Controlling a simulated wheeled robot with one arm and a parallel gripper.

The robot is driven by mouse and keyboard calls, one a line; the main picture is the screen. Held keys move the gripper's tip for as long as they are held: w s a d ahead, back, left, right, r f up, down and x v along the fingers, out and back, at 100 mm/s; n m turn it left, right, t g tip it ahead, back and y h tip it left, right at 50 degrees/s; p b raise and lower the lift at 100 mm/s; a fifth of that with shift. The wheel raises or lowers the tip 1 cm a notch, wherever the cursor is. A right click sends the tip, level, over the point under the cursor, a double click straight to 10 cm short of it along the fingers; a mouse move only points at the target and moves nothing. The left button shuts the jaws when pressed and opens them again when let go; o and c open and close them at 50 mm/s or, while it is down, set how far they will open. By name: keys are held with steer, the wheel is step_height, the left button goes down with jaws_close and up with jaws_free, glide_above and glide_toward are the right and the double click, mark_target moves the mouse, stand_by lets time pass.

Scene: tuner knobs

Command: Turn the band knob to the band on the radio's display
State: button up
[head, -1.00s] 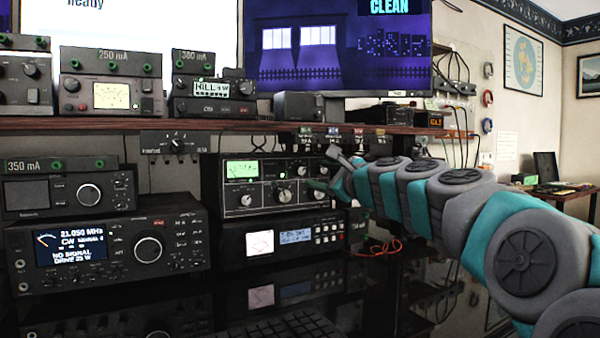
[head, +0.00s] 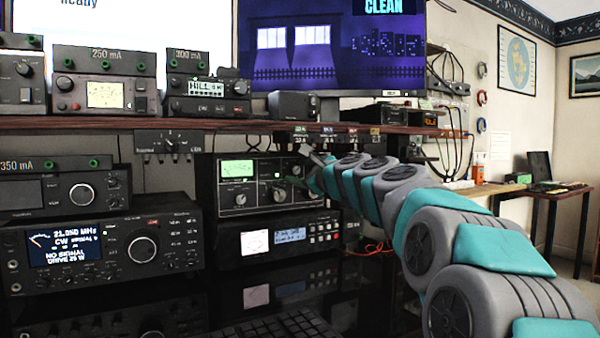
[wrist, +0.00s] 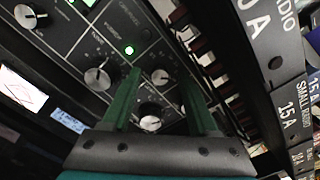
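My gripper (wrist: 160,80) is open before the tuner's right side. In the wrist view, a small knob (wrist: 160,76) and a larger knob (wrist: 151,116) show between the green fingers. Contact cannot be told.
A shelf edge (head: 140,123) runs just above the tuner, with small tags hanging near my gripper. A second unit (head: 270,240) with a lit display sits directly below the tuner. A keyboard (head: 285,328) lies in front. A small table (head: 555,188) stands at the far right.

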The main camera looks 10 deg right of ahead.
jaws_close()
steer(key=shift+n, duration=0.4)
steer(key=shift+f+n+b, duration=0.15)
steer(key=shift+n+b, duration=0.65)
steer(key=shift+n, duration=1.7)
steer(key=shift+o, duration=0.2)
jaws_free()
